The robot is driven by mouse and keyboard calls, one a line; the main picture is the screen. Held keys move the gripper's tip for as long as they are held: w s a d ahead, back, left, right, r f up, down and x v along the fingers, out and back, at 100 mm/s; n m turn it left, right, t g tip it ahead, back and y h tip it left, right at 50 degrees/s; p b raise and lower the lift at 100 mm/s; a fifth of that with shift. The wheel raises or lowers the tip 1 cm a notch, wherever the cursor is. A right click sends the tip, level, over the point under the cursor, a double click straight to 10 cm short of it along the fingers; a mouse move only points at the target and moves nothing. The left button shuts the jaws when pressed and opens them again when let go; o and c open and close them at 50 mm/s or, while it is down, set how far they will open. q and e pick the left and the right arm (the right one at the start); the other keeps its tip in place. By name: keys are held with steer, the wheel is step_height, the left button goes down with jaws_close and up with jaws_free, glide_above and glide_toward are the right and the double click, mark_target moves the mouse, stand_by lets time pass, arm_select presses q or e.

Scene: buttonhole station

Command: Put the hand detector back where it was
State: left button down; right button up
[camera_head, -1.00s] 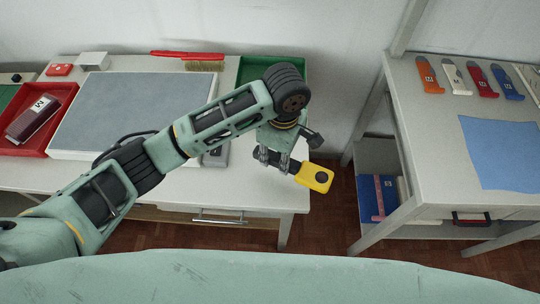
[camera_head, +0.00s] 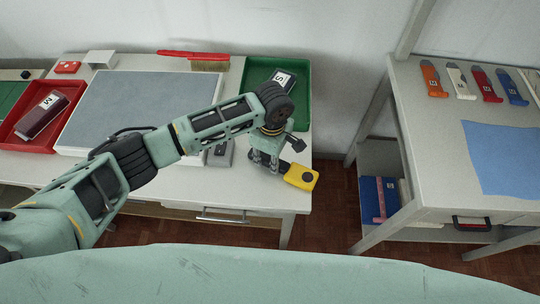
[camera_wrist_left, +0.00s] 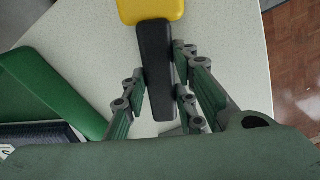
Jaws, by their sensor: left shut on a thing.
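The hand detector has a yellow head (camera_head: 301,177) and a black handle (camera_wrist_left: 156,70). My left gripper (camera_head: 268,160) is shut on the black handle, near the table's front right corner. In the left wrist view, the fingers of my left gripper (camera_wrist_left: 158,92) stand on both sides of the handle, and the yellow head points away from the gripper. The detector is over the white tabletop (camera_head: 250,188); I cannot tell whether it touches it. My right gripper is not in view.
A green tray (camera_head: 305,108) with a dark item labelled S stands behind my left gripper. A red tray (camera_head: 12,140) holds an item labelled M. A grey pad (camera_head: 130,100) lies between them. A second table (camera_head: 425,150) stands right, beyond a gap.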

arm_select(q)
steer(key=c, duration=1.8)
jaws_free()
steer(key=shift+f, duration=0.1)
steer(key=o, duration=0.4)
steer(key=shift+c, duration=0.2)
steer(key=shift+o, duration=0.2)
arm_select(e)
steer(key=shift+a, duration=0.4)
arm_select(q)
step_height(320, 180, up, 12)
steer(key=b, duration=0.1)
steer(key=shift+d, duration=0.2)
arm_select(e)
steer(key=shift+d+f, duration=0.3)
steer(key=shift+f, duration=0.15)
arm_select(q)
steer(key=shift+s, duration=0.1)
